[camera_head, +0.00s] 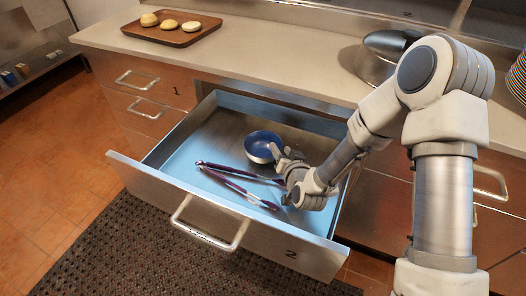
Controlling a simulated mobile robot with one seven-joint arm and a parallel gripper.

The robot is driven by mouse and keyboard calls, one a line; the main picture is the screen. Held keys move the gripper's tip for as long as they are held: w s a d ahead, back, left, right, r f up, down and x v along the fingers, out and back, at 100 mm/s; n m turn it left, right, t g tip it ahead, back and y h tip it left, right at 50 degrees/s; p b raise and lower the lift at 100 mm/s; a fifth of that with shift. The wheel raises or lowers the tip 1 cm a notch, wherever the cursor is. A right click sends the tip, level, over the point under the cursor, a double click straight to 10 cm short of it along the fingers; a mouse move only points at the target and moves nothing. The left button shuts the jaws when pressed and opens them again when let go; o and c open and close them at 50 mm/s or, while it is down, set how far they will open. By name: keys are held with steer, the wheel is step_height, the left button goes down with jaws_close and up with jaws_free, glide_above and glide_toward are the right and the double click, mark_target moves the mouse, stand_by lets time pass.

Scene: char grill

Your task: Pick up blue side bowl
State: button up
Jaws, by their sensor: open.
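The blue bowl (264,143) sits upright inside the open drawer, toward its back middle. Its inside is dark blue and its outside looks metallic. My gripper (278,157) is open in the drawer, close to the right side of the bowl. One finger appears near the bowl's right rim; whether it touches the rim or straddles the wall I cannot tell. My wrist hides part of the drawer floor to the right of the bowl.
The open drawer (147,181) has raised walls around the bowl. Tongs with dark handles (238,188) lie in front of it. A tray of buns (172,35) and a metal pot (377,62) stand on the counter (262,60) above.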

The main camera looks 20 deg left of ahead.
mark_target(279, 146)
steer(key=shift+b+x, duration=0.3)
steer(key=shift+x, duration=1.6)
steer(key=shift+d+f, duration=0.1)
steer(key=shift+f, duration=0.05)
jaws_close()
